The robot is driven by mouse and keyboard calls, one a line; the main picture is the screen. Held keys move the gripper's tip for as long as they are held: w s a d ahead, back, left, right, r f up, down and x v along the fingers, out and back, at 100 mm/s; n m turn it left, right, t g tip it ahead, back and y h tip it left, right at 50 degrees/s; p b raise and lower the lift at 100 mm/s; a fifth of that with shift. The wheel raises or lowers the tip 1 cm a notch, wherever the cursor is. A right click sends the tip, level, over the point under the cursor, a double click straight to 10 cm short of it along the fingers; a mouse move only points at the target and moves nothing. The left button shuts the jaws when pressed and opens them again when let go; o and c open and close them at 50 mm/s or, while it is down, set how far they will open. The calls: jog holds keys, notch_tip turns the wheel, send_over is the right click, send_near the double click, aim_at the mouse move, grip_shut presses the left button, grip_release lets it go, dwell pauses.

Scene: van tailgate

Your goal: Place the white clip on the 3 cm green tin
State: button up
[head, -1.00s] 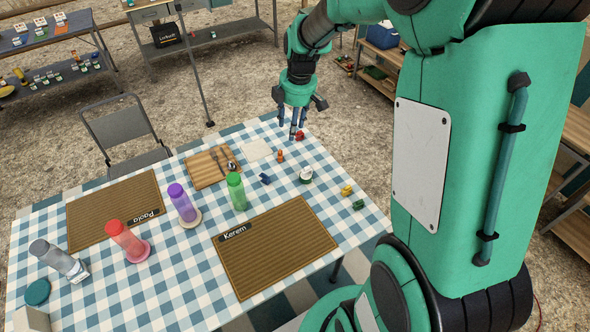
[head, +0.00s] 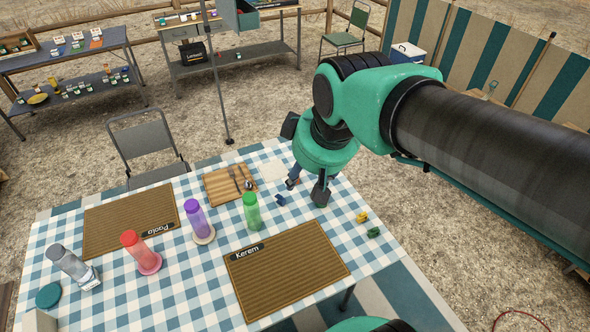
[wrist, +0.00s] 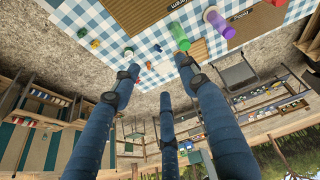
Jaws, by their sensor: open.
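My gripper (head: 306,188) is open over the right back part of the checked table, its fingers spread; the wrist view shows them (wrist: 163,80) with nothing between them. I cannot make out a white clip for certain in any view. A small round white-topped thing (wrist: 129,51) stands on the cloth in the wrist view; whether it is the green tin, I cannot tell. In the head view my gripper hides that spot. A small green piece (head: 373,232) and a yellow piece (head: 362,217) lie to the right, and a blue piece (head: 280,200) to the left.
A green bottle (head: 251,211), purple bottle (head: 199,219) and red bottle (head: 138,250) stand on the table (head: 190,290). A board with cutlery (head: 220,190) lies behind, a brown mat (head: 285,275) in front. Shelves with several small tins (head: 85,88) stand far left.

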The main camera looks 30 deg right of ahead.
jog(key=s+a+m, duration=0.1)
jog(key=s+m, duration=0.1)
jog(key=s, duration=0.4)
jog(key=shift+a+m+t, duration=0.3)
jog(key=shift+a+t, duration=0.05)
jog(key=shift+t, duration=0.05)
jog(key=shift+o, duration=0.3)
jog(key=shift+s+r, duration=0.1)
